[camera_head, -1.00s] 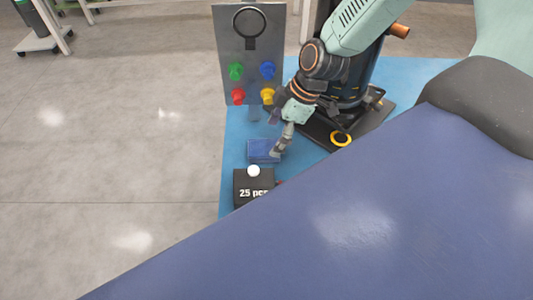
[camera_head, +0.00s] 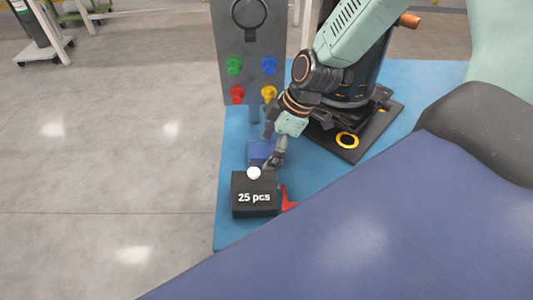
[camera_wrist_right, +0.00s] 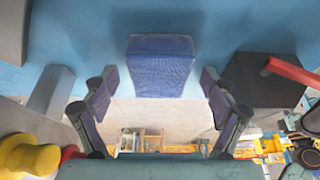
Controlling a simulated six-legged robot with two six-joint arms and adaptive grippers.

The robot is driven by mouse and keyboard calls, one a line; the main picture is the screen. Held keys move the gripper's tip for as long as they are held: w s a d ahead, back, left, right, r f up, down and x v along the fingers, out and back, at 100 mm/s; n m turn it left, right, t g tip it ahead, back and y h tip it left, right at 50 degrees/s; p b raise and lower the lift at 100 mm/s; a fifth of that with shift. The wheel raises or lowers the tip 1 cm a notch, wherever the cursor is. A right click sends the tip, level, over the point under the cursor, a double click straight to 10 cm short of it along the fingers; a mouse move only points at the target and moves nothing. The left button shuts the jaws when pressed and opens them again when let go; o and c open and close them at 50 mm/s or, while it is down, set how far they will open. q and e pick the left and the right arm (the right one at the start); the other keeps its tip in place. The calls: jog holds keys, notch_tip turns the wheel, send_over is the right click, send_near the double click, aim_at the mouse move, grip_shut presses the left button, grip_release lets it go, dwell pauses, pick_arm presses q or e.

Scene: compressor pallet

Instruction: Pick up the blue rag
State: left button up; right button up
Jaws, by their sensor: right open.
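The blue rag (camera_head: 258,150) is a small folded block on the light blue pallet surface (camera_head: 238,232), just behind the black box. In the right wrist view the rag (camera_wrist_right: 161,68) is near the middle, between the two fingers. My right gripper (camera_head: 270,155) is open, with its fingers pointing down at the rag's right side in the head view; they partly cover it. In the wrist view the right gripper (camera_wrist_right: 160,82) has a finger on each side with a gap to the rag. I cannot tell the height above the pallet. My left gripper is not in view.
A black box marked "25 pcs" (camera_head: 255,198) with a white knob (camera_head: 254,173) stands in front of the rag, a red object (camera_head: 287,200) beside it. Behind is a grey panel (camera_head: 246,85) with coloured knobs. A dark cylindrical machine (camera_head: 355,85) stands right of the arm.

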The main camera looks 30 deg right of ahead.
aim_at(268, 149)
jog(key=shift+w+a, duration=0.1)
jog(key=shift+a, duration=0.1)
jog(key=shift+c, duration=0.9)
jog(key=shift+d, duration=0.15)
jog(key=c, duration=1)
jog(key=shift+o, duration=0.2)
jog(key=shift+r, duration=0.25)
notch_tip(268, 149, up, 8)
jog(key=p, duration=0.6)
jog(key=shift+r+p, duration=0.55)
jog(key=shift+r, duration=0.3)
